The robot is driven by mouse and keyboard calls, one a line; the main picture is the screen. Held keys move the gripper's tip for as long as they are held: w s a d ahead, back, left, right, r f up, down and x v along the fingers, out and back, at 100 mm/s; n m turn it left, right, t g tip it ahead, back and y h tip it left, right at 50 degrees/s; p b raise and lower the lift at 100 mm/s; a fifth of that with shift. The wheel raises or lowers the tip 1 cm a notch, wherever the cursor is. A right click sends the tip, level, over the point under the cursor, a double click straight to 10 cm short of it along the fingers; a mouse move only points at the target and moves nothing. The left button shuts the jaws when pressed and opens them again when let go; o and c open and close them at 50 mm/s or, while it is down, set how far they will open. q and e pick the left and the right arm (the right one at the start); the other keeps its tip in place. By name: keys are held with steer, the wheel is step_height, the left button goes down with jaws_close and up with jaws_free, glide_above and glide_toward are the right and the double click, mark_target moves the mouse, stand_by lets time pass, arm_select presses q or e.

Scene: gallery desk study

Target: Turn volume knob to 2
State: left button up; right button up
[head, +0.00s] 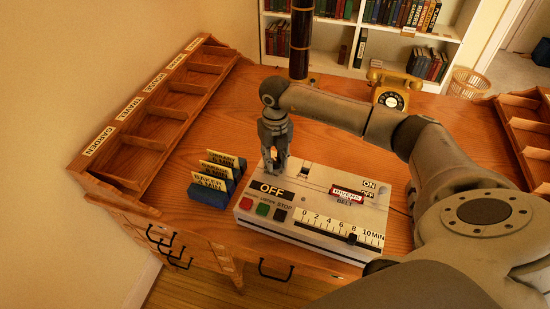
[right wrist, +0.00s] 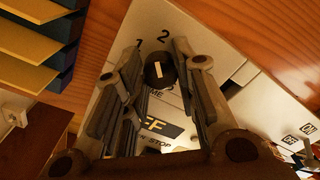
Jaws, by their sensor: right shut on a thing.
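The white control box (head: 245,212) sits on the wooden desk, with an OFF label, buttons, a slider scale and switches on top. The volume knob (right wrist: 159,71) is round and black with a white pointer mark, and shows in the right wrist view below the printed 1 and 2. Its mark points roughly up the picture, towards the 2; I cannot tell whether it lines up exactly. My right gripper (head: 274,163) reaches down at the box's far left corner. In the right wrist view its fingers (right wrist: 160,76) are shut on the knob, one each side. In the head view the gripper hides the knob.
Blue card holders (head: 209,196) with yellow labelled cards stand just left of the box. A labelled wooden sorter (head: 134,143) lines the desk's left side, with another at right. A yellow telephone (head: 392,91) stands at the back. My right arm crosses above the desk's right part.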

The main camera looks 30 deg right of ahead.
mark_target(276, 160)
steer(key=shift+d+m, duration=0.1)
steer(key=shift+m, duration=1.5)
steer(key=o, duration=1)
steer(key=shift+o, duration=0.2)
step_height(276, 160, up, 12)
